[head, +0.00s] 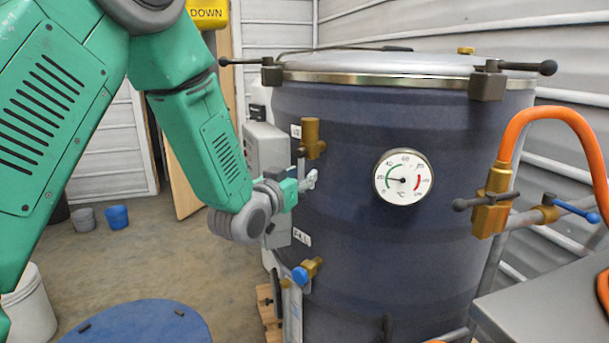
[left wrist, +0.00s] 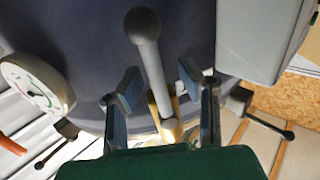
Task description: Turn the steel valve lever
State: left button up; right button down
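The steel valve lever (left wrist: 152,75) is a grey rod with a round ball knob (left wrist: 145,25). In the left wrist view it runs from a brass valve body (left wrist: 178,104) up to the knob. My left gripper (left wrist: 158,78) is open, with one finger on each side of the rod and visible gaps. In the head view my left gripper (head: 308,182) is at the tank's left side, just below the brass valve (head: 313,138). It hides most of the lever there. My right gripper is not in view.
The dark blue tank (head: 400,265) carries a round gauge (head: 403,177). A grey box (head: 264,150) stands close behind my left gripper. A blue-knobbed brass valve (head: 306,272) is below it. Another brass valve (head: 491,200) with an orange hose (head: 550,115) is at the right.

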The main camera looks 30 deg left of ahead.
pick_arm(q)
grip_shut()
jog(key=shift+d, duration=0.1)
jog(key=d+r+n+g+h+p, duration=0.2)
jog(key=n+p, duration=0.4)
jog(key=n, duration=0.9)
jog(key=shift+s+d+r+n+h, duration=0.25)
jog(key=shift+d+r+n+h, duration=0.25)
jog(key=shift+d+r, duration=0.9)
